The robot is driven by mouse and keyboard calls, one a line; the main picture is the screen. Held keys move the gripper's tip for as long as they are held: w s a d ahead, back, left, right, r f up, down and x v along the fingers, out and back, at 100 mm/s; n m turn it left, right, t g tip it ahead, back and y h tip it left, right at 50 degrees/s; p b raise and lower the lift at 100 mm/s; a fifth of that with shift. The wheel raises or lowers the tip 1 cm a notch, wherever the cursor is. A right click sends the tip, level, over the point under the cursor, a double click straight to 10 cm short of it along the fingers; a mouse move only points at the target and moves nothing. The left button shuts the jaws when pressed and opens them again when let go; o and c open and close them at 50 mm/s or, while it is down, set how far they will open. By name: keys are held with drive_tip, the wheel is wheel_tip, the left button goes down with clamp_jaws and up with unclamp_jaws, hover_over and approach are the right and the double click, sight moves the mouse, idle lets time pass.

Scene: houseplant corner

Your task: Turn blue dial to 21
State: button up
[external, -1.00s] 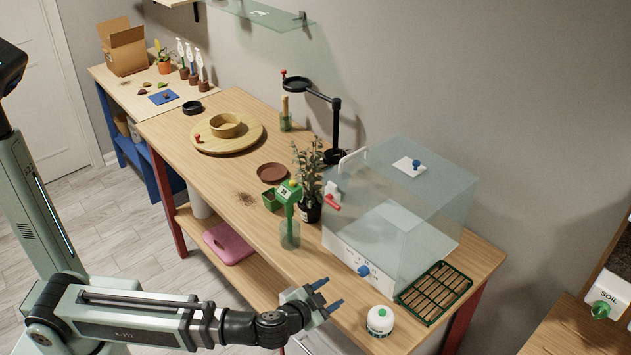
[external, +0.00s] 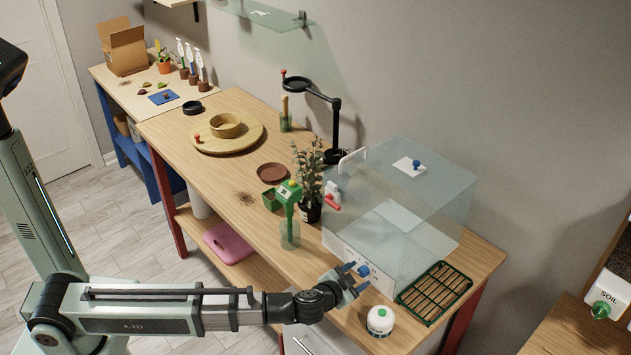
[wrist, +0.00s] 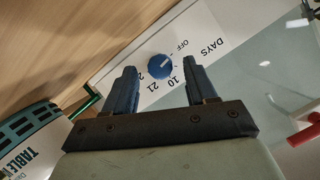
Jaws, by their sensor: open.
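The blue dial (external: 364,271) is on the white front panel of the clear box. In the wrist view the dial (wrist: 160,68) is round, and its white mark points towards the OFF label (wrist: 182,44). The labels 10 (wrist: 173,82) and 21 (wrist: 152,86) are printed around it, under the word DAYS; another number is partly hidden by a finger. My gripper (external: 357,279) is open in front of the panel. In the wrist view the fingers of my gripper (wrist: 163,77) are on either side of the dial, with nothing held; contact cannot be told.
A white jar with a green top (external: 380,320) stands close to my gripper, on the table (external: 330,300). A green-framed slatted tray (external: 436,291) lies right of the clear box (external: 420,190). A red handle (external: 333,203) is on the box's left side. A green sprayer (external: 289,215) stands further left.

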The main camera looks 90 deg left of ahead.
drive_tip(key=shift+w+a+f, duration=0.2)
drive_tip(key=shift+w+a, duration=0.15)
drive_tip(key=shift+a, duration=0.15)
drive_tip(key=c, duration=1)
